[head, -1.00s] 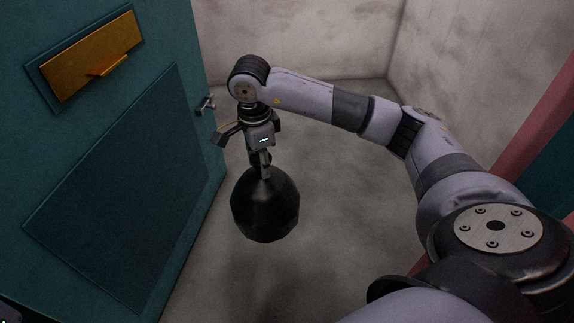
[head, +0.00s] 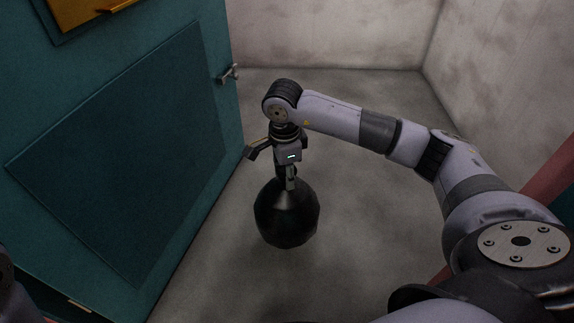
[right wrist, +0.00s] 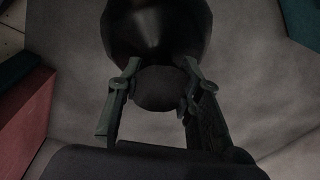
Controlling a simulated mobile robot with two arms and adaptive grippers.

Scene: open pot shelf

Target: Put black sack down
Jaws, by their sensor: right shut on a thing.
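The black sack (head: 287,216) is a dark, rounded bag with a narrow neck at its top. It hangs upright below my right gripper (head: 287,178) in the head view. The gripper points down and is shut on the sack's neck. In the right wrist view, the two fingers of the right gripper (right wrist: 152,90) stand on either side of the neck, and the sack's round body (right wrist: 155,30) lies beyond them. Whether the sack's bottom touches the floor cannot be told for sure. My left gripper is not in view.
A teal door (head: 120,140) with a metal handle (head: 229,74) stands open on the left, close to the sack. Pale walls (head: 340,35) close off the back and right. The grey concrete floor (head: 370,215) around the sack is clear. A reddish frame (head: 530,195) stands at right.

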